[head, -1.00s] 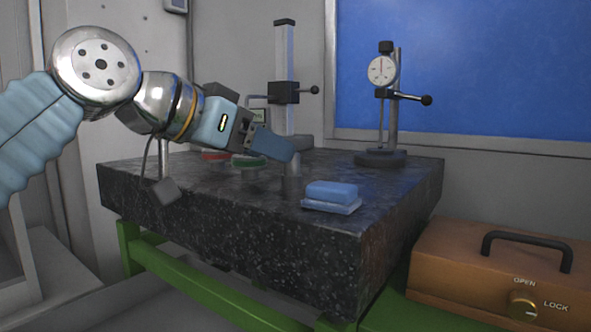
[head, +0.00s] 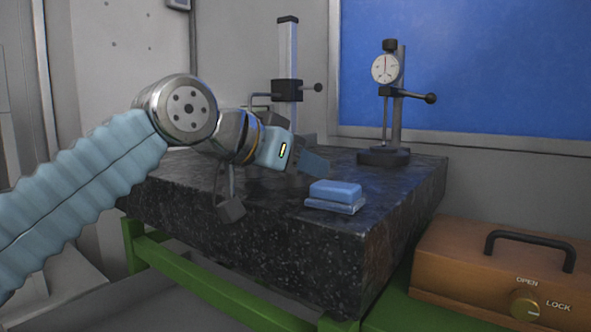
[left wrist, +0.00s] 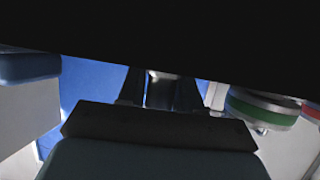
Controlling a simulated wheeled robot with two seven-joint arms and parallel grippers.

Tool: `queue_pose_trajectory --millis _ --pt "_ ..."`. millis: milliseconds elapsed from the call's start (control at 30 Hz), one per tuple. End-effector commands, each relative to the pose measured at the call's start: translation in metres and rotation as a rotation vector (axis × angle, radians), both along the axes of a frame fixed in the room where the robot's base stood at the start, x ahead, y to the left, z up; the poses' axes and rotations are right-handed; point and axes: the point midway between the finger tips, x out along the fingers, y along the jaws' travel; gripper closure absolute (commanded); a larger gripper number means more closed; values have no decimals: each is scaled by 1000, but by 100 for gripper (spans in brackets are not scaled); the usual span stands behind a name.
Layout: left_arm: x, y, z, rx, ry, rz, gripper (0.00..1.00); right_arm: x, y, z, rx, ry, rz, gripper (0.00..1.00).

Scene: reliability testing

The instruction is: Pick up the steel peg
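My left gripper (head: 322,166) is low over the dark granite slab (head: 300,250), left of and behind the blue block. In the left wrist view its two dark fingers (left wrist: 160,92) show, with a dark, upright, shiny-topped shape between them. This is probably the steel peg (left wrist: 160,91). Whether the fingers touch it cannot be told, as the view is dark and the wrist body covers much of it. In the head view I cannot make out the peg clearly; the hand covers that area. My right gripper is not in view.
The blue block (head: 335,190) lies close to the hand. A dial gauge stand (head: 395,110) and a tall height gauge (head: 287,65) stand at the back. Green and red discs (left wrist: 262,108) show in the left wrist view. A brown case (head: 480,275) is at the right.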

Motion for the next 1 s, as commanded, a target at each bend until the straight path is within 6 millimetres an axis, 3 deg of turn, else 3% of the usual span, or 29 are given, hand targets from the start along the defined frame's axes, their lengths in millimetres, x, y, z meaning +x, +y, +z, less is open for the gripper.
queue_pose_trajectory --millis 33,200,667,900,1000 --pt "0 0 0 0 0 0 74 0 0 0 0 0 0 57" --pt "0 0 0 0 0 0 100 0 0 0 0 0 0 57" --pt "0 0 7 -2 -2 -2 100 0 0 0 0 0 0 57" --pt "-1 -2 32 -5 -2 -5 100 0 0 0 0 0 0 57" --pt "-20 5 56 -7 -6 -4 100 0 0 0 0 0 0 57"
